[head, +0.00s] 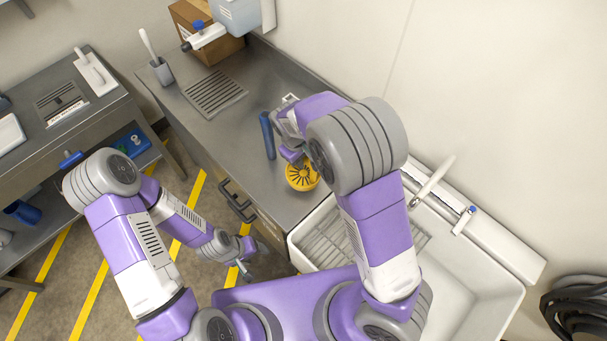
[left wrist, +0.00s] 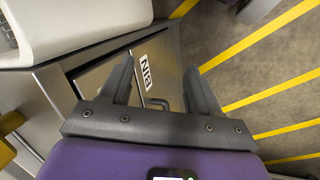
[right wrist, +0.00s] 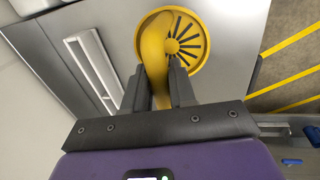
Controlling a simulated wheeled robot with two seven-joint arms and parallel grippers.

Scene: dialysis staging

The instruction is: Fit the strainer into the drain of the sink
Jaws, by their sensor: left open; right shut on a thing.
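The yellow strainer (head: 302,177), a round slotted disc with a raised handle, is over the steel counter just left of the sink. My right gripper (head: 291,155) is shut on its handle; the right wrist view shows the strainer (right wrist: 188,42) at the fingertips (right wrist: 160,85). Whether it touches the counter I cannot tell. The white sink (head: 466,270) is at the lower right, partly covered by my right arm. Its drain is not visible. My left gripper (head: 247,272) is open and empty, low in front of the counter; its fingers (left wrist: 158,82) also show in the left wrist view.
A wire rack (head: 325,245) lies in the sink's left part. A tap (head: 432,182) stands behind the basin. A blue-handled item (head: 268,136) lies beside the right gripper. A cardboard box (head: 205,30) and a brush holder (head: 161,70) stand farther back. A second steel table (head: 60,120) is at left.

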